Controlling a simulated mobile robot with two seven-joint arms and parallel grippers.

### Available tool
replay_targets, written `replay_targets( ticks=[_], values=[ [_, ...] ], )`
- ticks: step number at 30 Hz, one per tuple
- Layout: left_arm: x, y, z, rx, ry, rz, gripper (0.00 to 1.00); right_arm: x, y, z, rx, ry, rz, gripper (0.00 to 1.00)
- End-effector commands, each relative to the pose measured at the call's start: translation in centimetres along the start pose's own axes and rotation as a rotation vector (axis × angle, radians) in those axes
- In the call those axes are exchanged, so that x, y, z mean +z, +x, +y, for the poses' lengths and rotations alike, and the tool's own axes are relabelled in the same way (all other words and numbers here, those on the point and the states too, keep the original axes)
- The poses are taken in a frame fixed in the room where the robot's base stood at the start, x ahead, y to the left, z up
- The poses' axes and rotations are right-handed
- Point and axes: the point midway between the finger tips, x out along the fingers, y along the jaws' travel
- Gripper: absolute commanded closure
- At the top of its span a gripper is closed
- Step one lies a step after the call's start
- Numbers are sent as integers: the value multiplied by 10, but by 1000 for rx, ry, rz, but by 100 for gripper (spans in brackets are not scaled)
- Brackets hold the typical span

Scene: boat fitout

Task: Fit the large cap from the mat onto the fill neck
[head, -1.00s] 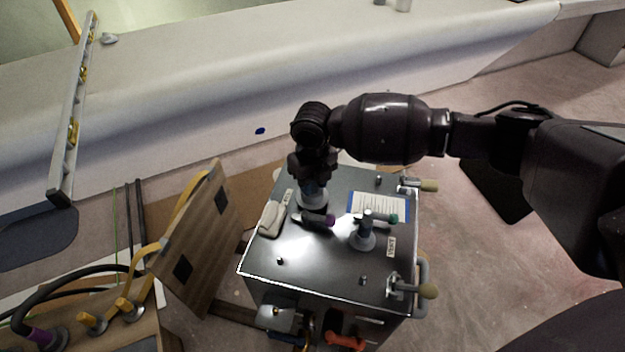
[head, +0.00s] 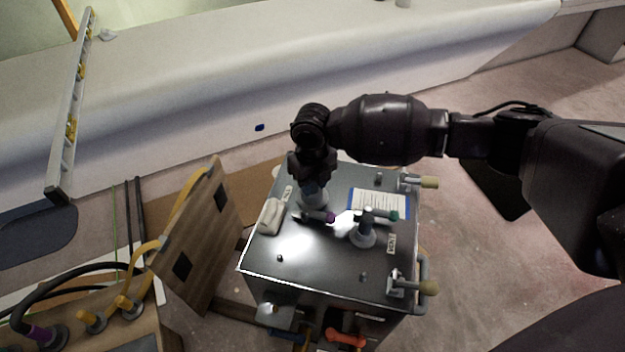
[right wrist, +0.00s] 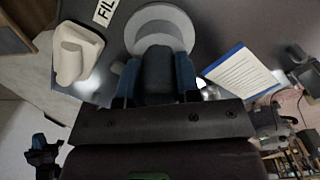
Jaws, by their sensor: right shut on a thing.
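My right gripper (head: 314,182) points down over the far left part of the dark metal box top (head: 320,255). In the right wrist view its two blue-padded fingers (right wrist: 156,68) are shut on a dark rounded piece, which I take to be the large cap (right wrist: 157,72). A pale grey round flange, apparently the fill neck (right wrist: 165,18), lies directly beyond the fingertips beside a label beginning "FIL"; it also shows under the gripper in the head view (head: 315,202). Whether the cap is seated or just above cannot be told. My left gripper is out of view.
A white block (head: 271,216) sits left, a blue-edged sheet (head: 378,203) right. A hinged wooden panel (head: 205,235) leans left of the box.

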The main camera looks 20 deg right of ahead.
Motion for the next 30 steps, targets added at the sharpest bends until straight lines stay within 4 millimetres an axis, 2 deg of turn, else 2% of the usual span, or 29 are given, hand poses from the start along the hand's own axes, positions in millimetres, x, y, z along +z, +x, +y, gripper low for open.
replay_targets(
  ticks=[5, 6, 11, 17, 23, 30],
  values=[
    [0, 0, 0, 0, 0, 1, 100, 0, -1, 0, 0, 0, -1, 95],
    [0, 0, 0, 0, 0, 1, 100, 0, -1, 0, 0, 0, -1, 64],
    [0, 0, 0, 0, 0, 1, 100, 0, -1, 0, 1, 0, -1, 40],
    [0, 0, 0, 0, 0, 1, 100, 0, 0, 0, 0, 0, -1, 39],
    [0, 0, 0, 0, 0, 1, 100, 0, 0, 0, 0, 0, 0, 10],
    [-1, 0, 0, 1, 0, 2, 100, 0, 0, 0, 0, 0, 0, 10]
  ],
)
